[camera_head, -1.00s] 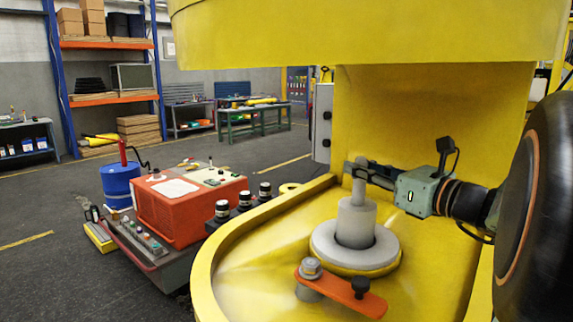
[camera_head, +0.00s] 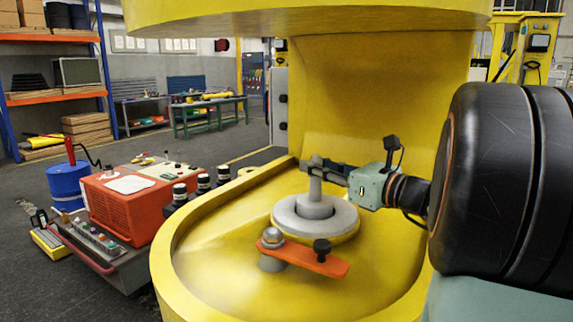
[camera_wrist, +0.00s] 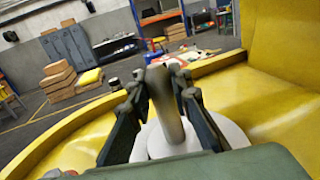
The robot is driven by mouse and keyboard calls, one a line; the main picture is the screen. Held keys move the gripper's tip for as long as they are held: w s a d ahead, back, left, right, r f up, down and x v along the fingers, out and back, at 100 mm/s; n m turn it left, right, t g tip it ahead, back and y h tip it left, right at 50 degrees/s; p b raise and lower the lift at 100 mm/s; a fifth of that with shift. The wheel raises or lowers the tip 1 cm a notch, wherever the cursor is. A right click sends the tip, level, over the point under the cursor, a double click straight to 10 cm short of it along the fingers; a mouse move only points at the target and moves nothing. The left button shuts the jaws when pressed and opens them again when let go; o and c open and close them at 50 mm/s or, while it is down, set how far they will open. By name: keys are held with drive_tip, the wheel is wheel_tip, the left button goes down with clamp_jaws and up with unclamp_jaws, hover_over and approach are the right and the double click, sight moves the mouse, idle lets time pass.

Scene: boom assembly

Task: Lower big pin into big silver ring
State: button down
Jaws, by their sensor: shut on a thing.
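The big pin (camera_head: 315,187) is grey, with a thin upright neck on a wider round body. The body stands inside the big silver ring (camera_head: 337,222), with only a short part of it showing above the rim. The ring lies in the yellow boom part. My gripper (camera_head: 318,166) is shut on the neck near its top, coming in from the right. In the wrist view, the pin (camera_wrist: 167,112) stands between my dark fingers, over the pale ring (camera_wrist: 232,136). The pin's lower end is hidden inside the ring.
An orange bar (camera_head: 310,262) with a bolt and a black knob lies in front of the ring. The yellow wall (camera_head: 385,110) rises close behind, with a yellow overhang above. A red machine (camera_head: 125,200) on a cart stands outside at left.

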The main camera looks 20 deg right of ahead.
drive_tip(key=shift+f+b, duration=0.6)
drive_tip(key=shift+f, duration=0.4)
drive_tip(key=c, duration=1.7)
unclamp_jaws()
drive_tip(key=shift+c, duration=0.2)
drive_tip(key=shift+o, duration=0.3)
drive_tip(key=shift+f, duration=0.3)
drive_tip(key=v, duration=1.2)
drive_tip(key=shift+r, duration=0.15)
